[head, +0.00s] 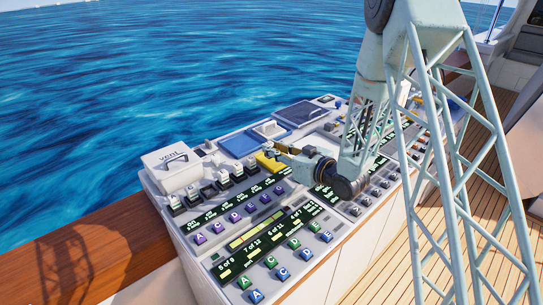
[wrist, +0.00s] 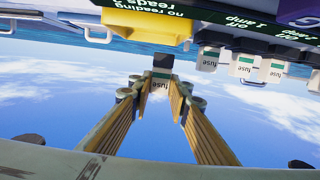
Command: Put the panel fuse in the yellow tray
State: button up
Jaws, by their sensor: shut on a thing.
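The fuse (wrist: 160,85), white with a green stripe and a dark end, is between my fingertips in the wrist view. My gripper (wrist: 161,80) is shut on it and holds it in the air. The yellow tray (wrist: 148,30) is close to the fuse in this upside-down view, with the fuse apart from it. In the head view the yellow tray (head: 267,163) is on the console, just beside the tip of my gripper (head: 276,150). The held fuse is too small to make out there.
Several other white fuses (wrist: 241,65) stand in a row, also seen on the console (head: 206,189). A white vent box (head: 172,165) is at the left end. A blue tray (head: 239,145) lies behind the yellow one. Lettered buttons and display strips fill the front.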

jog(key=shift+w+a, duration=0.15)
jog(key=shift+w, duration=0.3)
jog(key=shift+f, duration=0.2)
jog(key=shift+f+b, duration=0.4)
jog(key=shift+f, duration=1.2)
jog(key=shift+f, duration=0.15)
jog(key=o, duration=0.8)
jog(key=shift+o, duration=0.2)
jog(key=shift+s+r, duration=0.1)
jog(key=shift+r, duration=0.1)
jog(key=shift+p+v, duration=0.45)
jog(key=shift+v, duration=5.5)
